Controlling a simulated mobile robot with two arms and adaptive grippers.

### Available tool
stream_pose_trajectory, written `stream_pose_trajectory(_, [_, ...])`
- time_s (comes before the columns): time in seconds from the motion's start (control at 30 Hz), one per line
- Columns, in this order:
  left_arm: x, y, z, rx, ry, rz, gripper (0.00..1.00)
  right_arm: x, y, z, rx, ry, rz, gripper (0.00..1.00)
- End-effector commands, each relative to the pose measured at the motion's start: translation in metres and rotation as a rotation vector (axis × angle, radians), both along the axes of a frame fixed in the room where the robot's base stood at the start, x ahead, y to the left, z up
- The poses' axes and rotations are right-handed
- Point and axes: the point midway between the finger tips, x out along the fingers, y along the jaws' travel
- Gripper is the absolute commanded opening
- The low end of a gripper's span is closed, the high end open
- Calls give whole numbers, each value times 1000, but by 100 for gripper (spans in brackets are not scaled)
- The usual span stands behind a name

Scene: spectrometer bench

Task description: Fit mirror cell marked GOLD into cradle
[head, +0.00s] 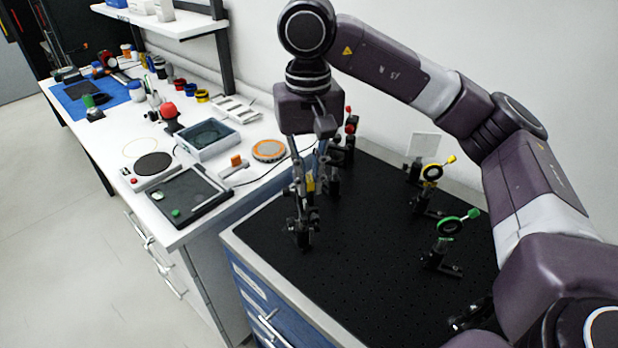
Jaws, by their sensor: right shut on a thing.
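My right gripper (308,192) points down over the left part of the black breadboard (365,260). It is shut on a small part, seemingly the mirror cell, mostly hidden by the fingers. A yellow patch (310,182) shows between them; no marking is readable. A dark mount (301,236), possibly the cradle, stands directly below the fingers; I cannot tell whether the held part touches it. A mount with a yellow ring (431,173) and one with a green ring (447,226) stand to the right. A red-marked mount (350,128) stands behind the gripper. My left gripper is out of view.
The white bench at left carries a black tray (187,196), a grey box (208,137), an orange-rimmed disc (269,150), a red knob (169,111) and several coloured rings (190,89). A white card (424,146) stands at the back. The breadboard's middle is clear.

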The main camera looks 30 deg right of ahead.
Motion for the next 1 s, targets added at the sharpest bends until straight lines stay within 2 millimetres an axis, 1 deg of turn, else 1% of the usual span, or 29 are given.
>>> stream_pose_trajectory(0.53, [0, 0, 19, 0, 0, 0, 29, 0, 0, 21, 0, 1, 0, 0])
stream_pose_trajectory(1.0, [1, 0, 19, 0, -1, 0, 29, 0, 0, 21, 0, 0, 0, 0])
